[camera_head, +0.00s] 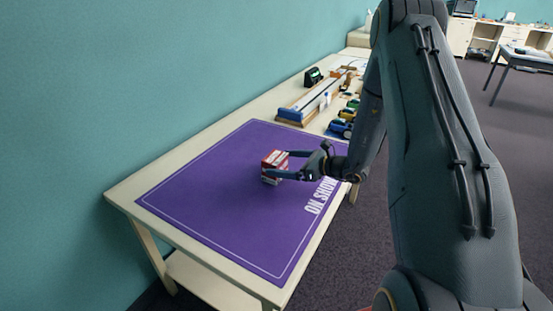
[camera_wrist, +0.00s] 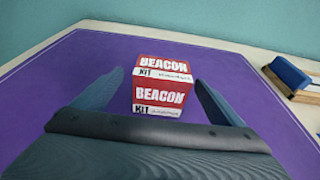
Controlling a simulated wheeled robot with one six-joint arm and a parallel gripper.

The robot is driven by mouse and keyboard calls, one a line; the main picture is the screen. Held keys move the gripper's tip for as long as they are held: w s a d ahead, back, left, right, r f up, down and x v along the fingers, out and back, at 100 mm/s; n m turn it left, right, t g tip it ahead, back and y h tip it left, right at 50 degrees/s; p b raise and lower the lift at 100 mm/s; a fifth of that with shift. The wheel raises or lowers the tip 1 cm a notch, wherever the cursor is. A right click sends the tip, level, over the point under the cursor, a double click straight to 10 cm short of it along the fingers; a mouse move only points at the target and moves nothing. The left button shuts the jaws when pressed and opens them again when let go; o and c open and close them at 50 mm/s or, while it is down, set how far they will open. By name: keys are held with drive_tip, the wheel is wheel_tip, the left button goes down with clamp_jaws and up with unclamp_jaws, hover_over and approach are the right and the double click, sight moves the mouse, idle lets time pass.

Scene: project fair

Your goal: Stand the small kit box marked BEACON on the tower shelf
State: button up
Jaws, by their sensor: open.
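A small red and white box marked BEACON KIT (camera_wrist: 160,86) stands on the purple ON SHOW mat (camera_wrist: 75,72). In the head view the box (camera_head: 272,166) is near the middle of the mat (camera_head: 215,200). My gripper (camera_wrist: 163,92) is open, with one finger on each side of the box. In the wrist view there is a gap between the box and each finger. In the head view my gripper (camera_head: 276,167) reaches in from the right at the box. I cannot make out a tower shelf in either view.
Behind the mat on the pale table (camera_head: 126,187) lie a long wooden track with a blue part (camera_head: 309,101), a dark green-screened device (camera_head: 313,76) and small toy cars (camera_head: 342,129). A teal wall (camera_head: 120,80) runs along the table's left side. The mat's near part is clear.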

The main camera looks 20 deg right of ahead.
sight(266, 161)
drive_tip(key=shift+p+x, duration=1.35)
drive_tip(key=shift+x, duration=2.7)
drive_tip(key=shift+w+d+f, duration=0.1)
drive_tip(key=shift+d, duration=0.05)
drive_tip(key=c, duration=1.3)
